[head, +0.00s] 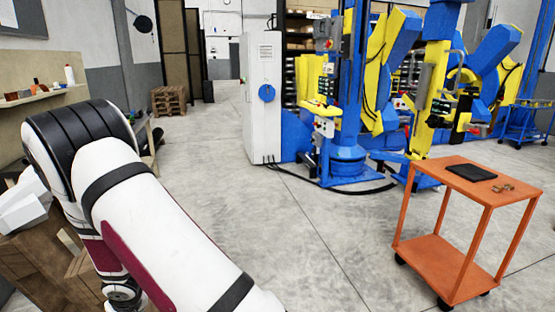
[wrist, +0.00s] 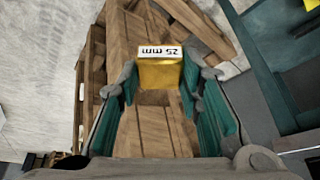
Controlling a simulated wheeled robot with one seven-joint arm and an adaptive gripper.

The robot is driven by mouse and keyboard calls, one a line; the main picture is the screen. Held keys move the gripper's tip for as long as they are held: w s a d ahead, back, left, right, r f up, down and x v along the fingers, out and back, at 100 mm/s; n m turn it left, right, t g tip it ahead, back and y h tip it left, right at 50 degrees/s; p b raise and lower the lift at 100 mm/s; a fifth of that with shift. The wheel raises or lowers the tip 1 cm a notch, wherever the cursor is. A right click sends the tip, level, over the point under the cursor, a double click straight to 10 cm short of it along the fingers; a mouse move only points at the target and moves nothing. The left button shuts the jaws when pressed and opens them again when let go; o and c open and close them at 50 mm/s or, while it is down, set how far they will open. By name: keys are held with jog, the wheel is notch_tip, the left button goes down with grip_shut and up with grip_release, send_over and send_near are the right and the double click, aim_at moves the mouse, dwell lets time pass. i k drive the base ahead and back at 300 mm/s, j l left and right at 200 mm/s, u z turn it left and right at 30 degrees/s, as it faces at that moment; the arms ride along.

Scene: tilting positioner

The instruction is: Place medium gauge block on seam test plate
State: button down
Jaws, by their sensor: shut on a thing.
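In the wrist view, my gripper (wrist: 160,88) is shut on a yellow block (wrist: 160,74). The block has a white label reading "25 mm", upside down in this view. It sits between the two teal-padded fingers, near their tips. I cannot tell from the label alone whether it is the medium gauge block. In the head view my gripper and the block are not visible. I cannot identify the seam test plate for certain; a flat black plate (head: 471,172) lies on an orange cart (head: 445,166) at the right.
Small brownish pieces (head: 503,187) lie beside the black plate. Wooden crates (wrist: 150,25) are below my gripper. A shelf (head: 40,94) with small items is at the left. Blue and yellow machines (head: 345,100) and a white cabinet (head: 262,95) stand behind. The middle floor is clear.

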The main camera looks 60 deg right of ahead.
aim_at(475, 172)
jog(key=l+z, duration=0.2)
jog(key=z, duration=0.25)
jog(key=k+l+z, duration=0.1)
jog(key=z, duration=0.3)
jog(key=l+z, duration=0.3)
jog(key=z, duration=0.15)
jog(key=l+z, duration=0.2)
jog(key=z, duration=0.25)
jog(key=i+l+z, duration=0.25)
jog(key=l+z, duration=0.15)
jog(key=l, duration=0.2)
jog(key=i+l+z, duration=0.35)
jog(key=l, duration=0.15)
jog(key=i+l+z, duration=0.4)
